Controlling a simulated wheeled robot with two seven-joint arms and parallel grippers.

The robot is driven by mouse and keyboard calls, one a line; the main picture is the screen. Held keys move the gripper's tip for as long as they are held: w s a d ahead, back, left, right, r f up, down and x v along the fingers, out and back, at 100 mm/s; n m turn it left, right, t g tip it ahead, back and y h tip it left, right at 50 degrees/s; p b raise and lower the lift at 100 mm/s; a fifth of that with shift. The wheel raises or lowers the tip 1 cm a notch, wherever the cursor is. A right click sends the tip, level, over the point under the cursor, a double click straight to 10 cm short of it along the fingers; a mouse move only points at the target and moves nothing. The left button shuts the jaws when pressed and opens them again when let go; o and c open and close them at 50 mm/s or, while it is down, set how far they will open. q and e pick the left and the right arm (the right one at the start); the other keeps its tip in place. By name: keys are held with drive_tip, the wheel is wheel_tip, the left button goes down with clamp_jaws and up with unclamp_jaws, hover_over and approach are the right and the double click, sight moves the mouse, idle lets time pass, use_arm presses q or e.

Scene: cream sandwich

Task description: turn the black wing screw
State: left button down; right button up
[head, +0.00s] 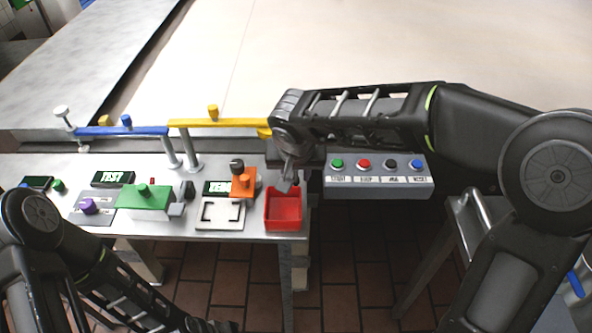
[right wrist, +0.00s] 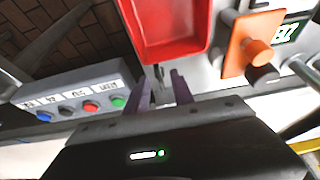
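My right gripper (head: 288,178) points down beside the back edge of the red tray (head: 283,212). In the right wrist view its two fingers (right wrist: 163,86) stand apart. A small dark piece (right wrist: 158,72) shows between them near the tray edge; I cannot tell what it is. An orange block (head: 243,187) left of the tray carries a black knob (head: 236,165), which also shows in the right wrist view (right wrist: 263,75). A black part (head: 188,189) stands beside the green block (head: 144,198). I cannot tell which black part is the wing screw. My left gripper (head: 210,325) is at the bottom edge, its fingers unclear.
A grey box with several coloured buttons (head: 380,187) sits right of the tray under my right arm. Blue (head: 122,131) and yellow (head: 220,123) bars run along the bench's back. Tiled floor (head: 345,260) is below.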

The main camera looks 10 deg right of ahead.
drive_tip(key=shift+c, duration=0.6)
clamp_jaws()
